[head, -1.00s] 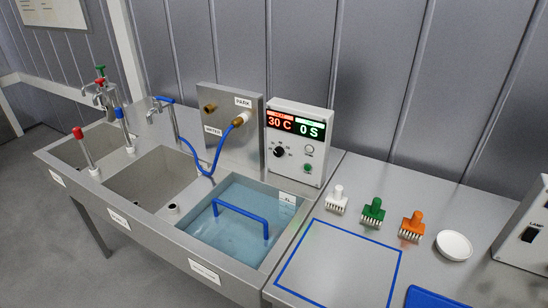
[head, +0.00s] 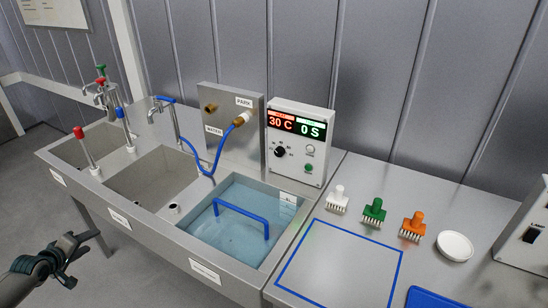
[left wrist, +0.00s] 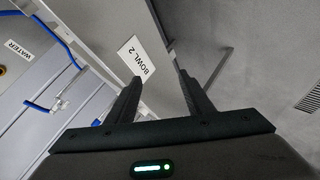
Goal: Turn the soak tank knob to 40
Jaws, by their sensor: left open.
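The soak tank control box (head: 298,143) stands behind the right end of the sink unit. Its display reads 30 C in red and 0 S in green. The black knob (head: 280,151) sits on the box's face below the red display, its tick labels too small to read. The water-filled soak tank (head: 192,232) with a blue handle (head: 240,217) is in front of the box. My left gripper (head: 76,258) is at the lower left, in front of the sinks and far from the knob. In the left wrist view its fingers (left wrist: 160,92) are apart and empty.
A blue hose (head: 217,150) and a tap (head: 163,110) stand behind the sinks. White, green (head: 374,211) and orange brushes and a white dish (head: 455,246) lie on the right counter. The "BOWL 2" label (left wrist: 137,58) on the sink front faces my left wrist camera.

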